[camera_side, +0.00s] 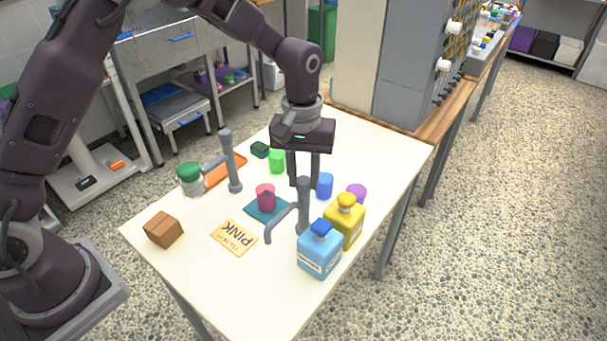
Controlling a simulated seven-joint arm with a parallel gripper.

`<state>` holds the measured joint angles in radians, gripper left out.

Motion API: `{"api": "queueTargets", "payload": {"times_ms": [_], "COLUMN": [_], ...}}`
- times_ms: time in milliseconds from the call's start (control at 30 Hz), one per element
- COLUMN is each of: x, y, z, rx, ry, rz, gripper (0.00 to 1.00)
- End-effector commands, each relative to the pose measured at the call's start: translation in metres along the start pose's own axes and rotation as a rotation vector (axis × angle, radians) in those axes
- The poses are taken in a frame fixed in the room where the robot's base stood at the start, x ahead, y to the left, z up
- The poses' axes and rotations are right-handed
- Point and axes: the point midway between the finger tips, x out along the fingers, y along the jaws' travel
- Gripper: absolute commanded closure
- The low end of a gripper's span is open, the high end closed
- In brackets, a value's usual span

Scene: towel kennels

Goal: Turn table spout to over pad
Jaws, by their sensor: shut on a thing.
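A grey spout (303,208) stands on the table; its arm reaches to the lower left and its downturned tip ends near the PINK card, in front of the teal pad. My gripper (303,182) points down at the top of this spout's post, its fingers shut on it; the exact contact is partly hidden. The teal pad (254,212) lies left of the post with a pink cup (265,197) on it. A second grey spout (233,170) stands farther left, beside an orange pad (229,172), with its arm pointing left toward a green-lidded jar (190,180).
A blue bottle (320,251) and a yellow bottle (345,221) stand close right of the near spout. The PINK card (235,237) and a brown box (163,230) lie front left.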

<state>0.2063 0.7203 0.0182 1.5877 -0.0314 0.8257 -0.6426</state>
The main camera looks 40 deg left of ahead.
Motion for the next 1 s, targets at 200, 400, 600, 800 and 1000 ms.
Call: {"api": "queueTargets", "payload": {"times_ms": [200,400,600,800,1000], "x": [-0.0009,-0.0010,-0.0011,-0.0012,-0.0013], "y": [-0.0002,-0.0002,-0.0002,-0.0002,0.0001], "z": [-0.0005,-0.0006,-0.0006,-0.0007,-0.0008], "rx": [-0.001,-0.001,-0.001,0.007,0.075], "ry": [0.001,0.001,0.001,0.002,0.001], "rz": [0.000,0.001,0.001,0.001,0.001], "gripper": [1.00,1.00,1.00,1.00,1.00]}}
